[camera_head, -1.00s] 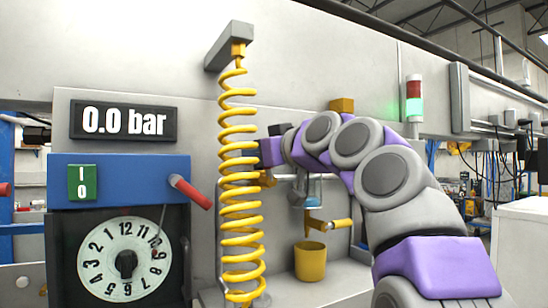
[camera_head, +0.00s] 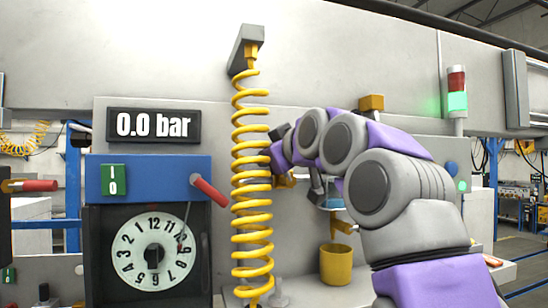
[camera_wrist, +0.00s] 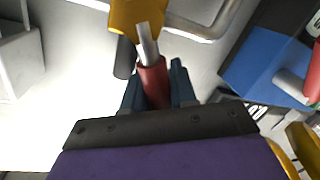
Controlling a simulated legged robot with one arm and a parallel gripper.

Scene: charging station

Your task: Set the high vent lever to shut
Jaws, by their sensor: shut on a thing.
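In the wrist view, the vent lever has a red handle (camera_wrist: 153,82) on a silver stem (camera_wrist: 147,45) that joins a yellow body (camera_wrist: 138,14). My gripper (camera_wrist: 156,88) is shut on the red handle, with one dark finger on each side. In the head view my gripper (camera_head: 279,150) is at the wall panel, just right of the yellow coiled hose (camera_head: 252,190). The coil and my wrist hide the fingertips and the handle there, so the lever's exact position cannot be told from that view.
The coiled hose hangs close beside my gripper. A blue box (camera_head: 150,176) with a red-handled lever (camera_head: 209,190) stands left, above a dial (camera_head: 153,251). A display (camera_head: 153,125) reads 0.0 bar. A yellow cup (camera_head: 336,264) sits below my arm.

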